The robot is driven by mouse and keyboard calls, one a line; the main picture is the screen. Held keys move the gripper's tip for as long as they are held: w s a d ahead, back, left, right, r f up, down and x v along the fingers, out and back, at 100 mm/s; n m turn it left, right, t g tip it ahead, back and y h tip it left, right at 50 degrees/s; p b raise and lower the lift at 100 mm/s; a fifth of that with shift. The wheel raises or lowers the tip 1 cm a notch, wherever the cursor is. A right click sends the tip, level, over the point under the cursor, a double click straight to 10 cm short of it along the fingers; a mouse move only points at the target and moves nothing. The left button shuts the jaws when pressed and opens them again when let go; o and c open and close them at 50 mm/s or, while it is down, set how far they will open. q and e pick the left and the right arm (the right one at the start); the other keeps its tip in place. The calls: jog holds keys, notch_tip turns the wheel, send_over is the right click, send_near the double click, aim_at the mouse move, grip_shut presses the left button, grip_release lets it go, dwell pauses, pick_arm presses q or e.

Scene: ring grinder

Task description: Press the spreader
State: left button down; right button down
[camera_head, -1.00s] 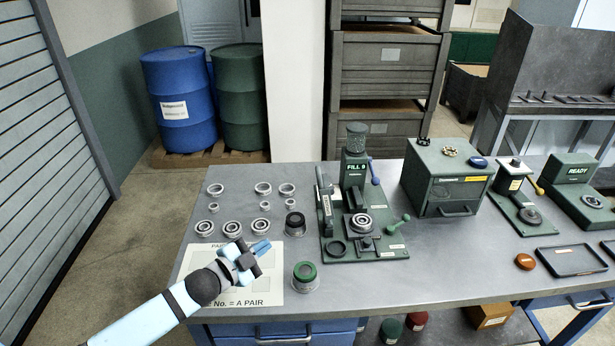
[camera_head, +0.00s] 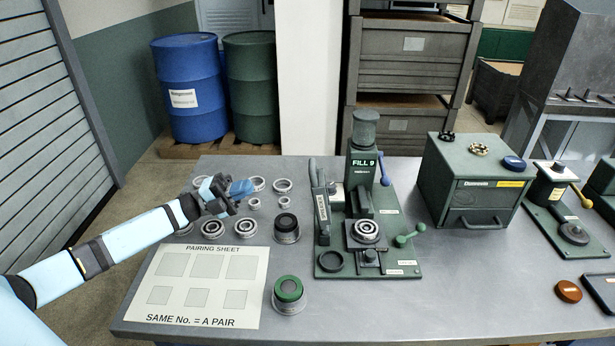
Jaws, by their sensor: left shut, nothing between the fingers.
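My right gripper is not in view.
Several steel rings (camera_head: 243,229) lie left of the station, partly hidden by my left arm. A pairing sheet (camera_head: 200,312) lies front left. A green box (camera_head: 474,182) stands right.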

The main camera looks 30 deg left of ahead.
aim_at(319, 195)
pick_arm(q)
jog(key=shift+w+f, duration=0.1)
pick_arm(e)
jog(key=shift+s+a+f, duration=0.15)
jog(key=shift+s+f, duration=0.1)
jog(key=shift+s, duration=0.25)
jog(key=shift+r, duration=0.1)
